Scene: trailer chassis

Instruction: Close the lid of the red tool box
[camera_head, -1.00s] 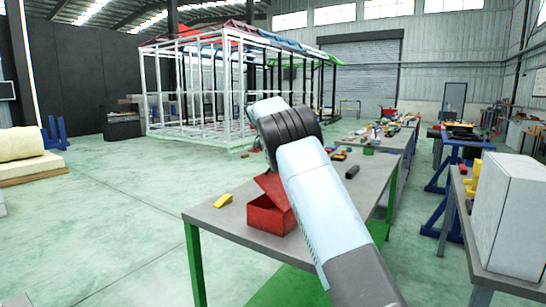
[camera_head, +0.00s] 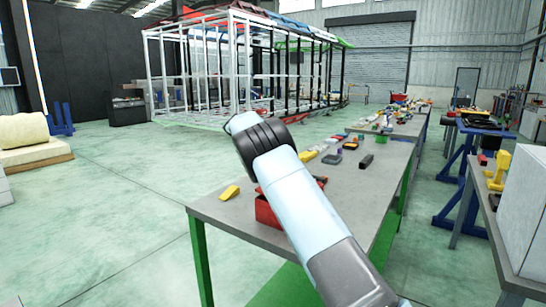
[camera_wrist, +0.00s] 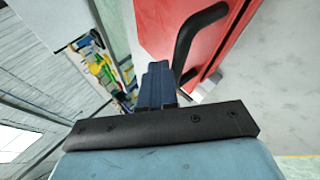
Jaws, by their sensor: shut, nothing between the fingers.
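The red tool box (camera_head: 266,212) stands on the grey table, mostly hidden behind my arm in the head view. A small red part also shows just right of the arm. In the wrist view, a large red panel (camera_wrist: 160,25) with a black bar handle (camera_wrist: 193,42) fills the upper middle, close to the camera. My gripper (camera_wrist: 156,68) shows its dark blue fingers together and empty, just left of the handle. I cannot tell whether they touch the handle or panel. The lid's angle cannot be told now. The gripper is hidden in the head view.
The grey table (camera_head: 225,213) has a yellow block (camera_head: 230,192) left of the box and a dark block (camera_head: 367,161) to the right. Several loose parts lie towards its far end. A side table with a white box (camera_head: 525,220) stands at the right.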

